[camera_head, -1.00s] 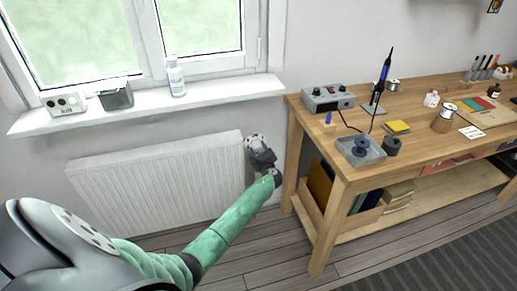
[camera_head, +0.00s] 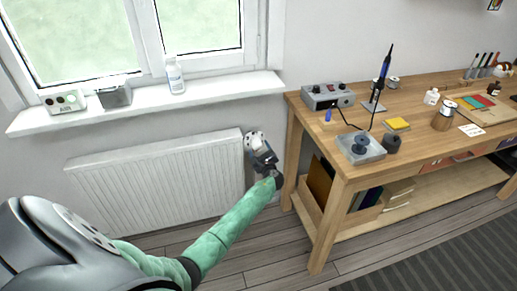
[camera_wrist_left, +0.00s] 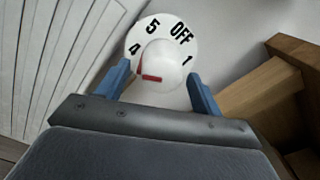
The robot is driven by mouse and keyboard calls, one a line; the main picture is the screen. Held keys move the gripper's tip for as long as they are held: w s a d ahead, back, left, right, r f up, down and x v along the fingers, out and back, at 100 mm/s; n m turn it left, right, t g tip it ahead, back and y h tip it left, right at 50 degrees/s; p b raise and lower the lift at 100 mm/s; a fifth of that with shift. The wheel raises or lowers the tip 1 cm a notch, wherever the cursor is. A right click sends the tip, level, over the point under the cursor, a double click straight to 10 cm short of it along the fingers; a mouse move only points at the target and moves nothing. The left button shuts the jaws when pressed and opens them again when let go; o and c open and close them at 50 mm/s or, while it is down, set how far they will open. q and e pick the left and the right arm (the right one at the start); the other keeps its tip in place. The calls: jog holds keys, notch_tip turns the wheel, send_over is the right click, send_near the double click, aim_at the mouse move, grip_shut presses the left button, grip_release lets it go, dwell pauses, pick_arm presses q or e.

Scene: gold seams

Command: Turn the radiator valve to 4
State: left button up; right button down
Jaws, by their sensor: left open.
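The radiator valve (camera_head: 251,137) is a round white knob at the upper right end of the white radiator (camera_head: 155,183). In the left wrist view its dial (camera_wrist_left: 164,30) shows 4, 5, OFF and 1 in black. Red marks show on the lower left of the knob, one close below the 4; the lower part of the dial is hidden. My left gripper (camera_head: 258,150) is open at the valve. In the left wrist view its blue fingers (camera_wrist_left: 161,87) stand on either side of the knob; I cannot tell whether they touch it. My right gripper is out of view.
A wooden workbench (camera_head: 330,155) stands close to the right of the valve, its leg near my left wrist. The windowsill (camera_head: 220,92) above the radiator holds a white bottle (camera_head: 175,76), a grey box (camera_head: 115,94) and a small panel (camera_head: 65,101).

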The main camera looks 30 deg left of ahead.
aim_at(260, 150)
pick_arm(q)
jog(key=v, duration=0.4)
jog(key=shift+d+f, duration=0.1)
jog(key=shift+b+v, duration=0.3)
jog(key=shift+v, duration=0.55)
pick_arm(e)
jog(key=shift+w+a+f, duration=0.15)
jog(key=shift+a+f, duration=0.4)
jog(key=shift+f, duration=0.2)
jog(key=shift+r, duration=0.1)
